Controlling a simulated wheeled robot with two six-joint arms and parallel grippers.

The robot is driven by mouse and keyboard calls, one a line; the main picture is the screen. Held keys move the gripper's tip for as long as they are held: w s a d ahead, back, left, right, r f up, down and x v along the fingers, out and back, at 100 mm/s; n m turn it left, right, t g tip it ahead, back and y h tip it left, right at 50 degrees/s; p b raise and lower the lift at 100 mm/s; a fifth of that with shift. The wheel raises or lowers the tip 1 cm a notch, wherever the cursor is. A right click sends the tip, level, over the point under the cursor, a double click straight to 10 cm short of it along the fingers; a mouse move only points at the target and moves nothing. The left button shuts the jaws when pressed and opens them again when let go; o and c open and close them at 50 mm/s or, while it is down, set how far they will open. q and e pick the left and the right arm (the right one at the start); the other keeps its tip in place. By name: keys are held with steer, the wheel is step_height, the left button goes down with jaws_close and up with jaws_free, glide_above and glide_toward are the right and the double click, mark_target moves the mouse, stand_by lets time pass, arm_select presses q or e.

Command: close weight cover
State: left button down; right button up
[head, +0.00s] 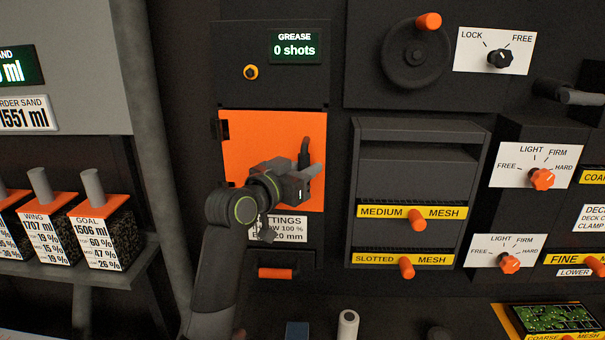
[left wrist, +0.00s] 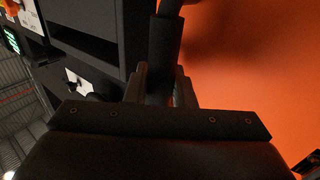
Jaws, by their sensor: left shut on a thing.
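The orange weight cover (head: 250,145) is a square panel on the dark cabinet, with a dark hinge at its left edge. It looks about level with the cabinet front, but I cannot tell whether it is fully flush. Its dark upright handle (head: 304,148) is near the right edge. My left gripper (head: 304,172) is at the lower part of this handle and shut on it. In the left wrist view the handle (left wrist: 165,45) runs between the fingers, beside the orange cover face (left wrist: 250,70). My right gripper is not in view.
A grease panel (head: 293,47) is above the cover. A settings label (head: 290,231) and an orange-handled drawer (head: 276,273) are below it, partly behind my arm. Mesh drawers (head: 385,212) are to the right. A shelf with labelled sample blocks (head: 105,235) is at left.

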arm_select(q)
steer(key=shift+w+d, duration=0.25)
steer(key=shift+w, duration=0.35)
steer(key=c, duration=1.3)
jaws_free()
steer(key=shift+a, duration=0.1)
steer(key=shift+o, duration=0.2)
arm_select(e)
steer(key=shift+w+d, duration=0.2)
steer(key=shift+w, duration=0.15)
arm_select(q)
steer(key=shift+s, duration=0.15)
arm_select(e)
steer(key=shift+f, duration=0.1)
arm_select(q)
steer(key=shift+s+a, duration=0.25)
steer(key=shift+a, duration=0.05)
steer(key=b+v, duration=0.3)
steer(key=v, duration=1.3)
steer(key=shift+s+a, duration=0.15)
steer(key=shift+s, duration=0.1)
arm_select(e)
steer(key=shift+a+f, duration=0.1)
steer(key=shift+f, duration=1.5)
